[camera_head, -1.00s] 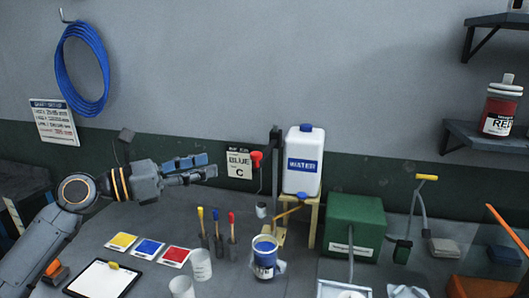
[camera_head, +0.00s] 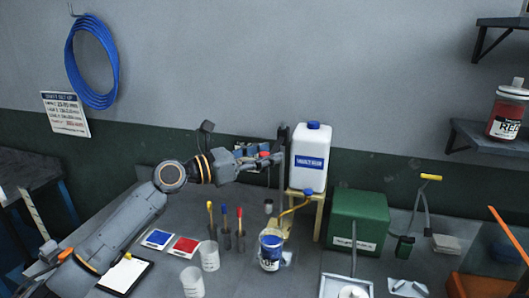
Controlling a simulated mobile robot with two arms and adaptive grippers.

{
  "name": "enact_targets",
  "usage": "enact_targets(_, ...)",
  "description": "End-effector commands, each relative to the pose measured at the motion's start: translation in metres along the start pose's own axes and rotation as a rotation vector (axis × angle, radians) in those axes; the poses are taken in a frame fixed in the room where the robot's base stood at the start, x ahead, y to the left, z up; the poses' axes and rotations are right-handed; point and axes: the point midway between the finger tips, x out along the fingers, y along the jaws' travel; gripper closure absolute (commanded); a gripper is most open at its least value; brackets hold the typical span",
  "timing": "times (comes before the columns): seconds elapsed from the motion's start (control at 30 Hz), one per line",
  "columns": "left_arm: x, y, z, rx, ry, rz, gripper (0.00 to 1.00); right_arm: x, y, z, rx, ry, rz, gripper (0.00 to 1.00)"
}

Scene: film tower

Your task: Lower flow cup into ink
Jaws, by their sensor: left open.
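The small grey flow cup (camera_head: 268,206) hangs beside the dark upright post, below the red knob (camera_head: 263,154) and above the table. The blue-labelled ink can (camera_head: 270,253) stands open on the table in front of the cup; blue shows at its top. My left gripper (camera_head: 262,157) is open at the red knob, with its fingers pointing right toward the post. The knob shows between or just in front of the fingers; I cannot tell whether they touch it. My right gripper is not in view.
A white water jug (camera_head: 309,160) stands on a wooden stand right of the post. A green box (camera_head: 357,222) is farther right. Several brushes (camera_head: 225,230) and white cups (camera_head: 209,256) stand left of the can. A clipboard (camera_head: 125,274) lies at the front left.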

Motion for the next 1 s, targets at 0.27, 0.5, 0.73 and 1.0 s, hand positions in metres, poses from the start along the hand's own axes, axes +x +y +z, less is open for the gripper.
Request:
enact_targets(0.27,0.0,0.0,0.0,0.0,0.0,0.0,0.74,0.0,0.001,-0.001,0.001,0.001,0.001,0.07)
enact_targets(0.5,0.0,0.0,0.0,0.0,0.0,0.0,1.0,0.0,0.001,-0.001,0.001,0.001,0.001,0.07)
enact_targets(0.73,-0.001,0.0,-0.007,-0.001,0.001,0.0,1.0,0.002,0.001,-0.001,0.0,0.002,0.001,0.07)
enact_targets(1.0,0.0,-0.001,-0.061,-0.007,0.002,-0.002,1.0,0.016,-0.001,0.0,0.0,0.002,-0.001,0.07)
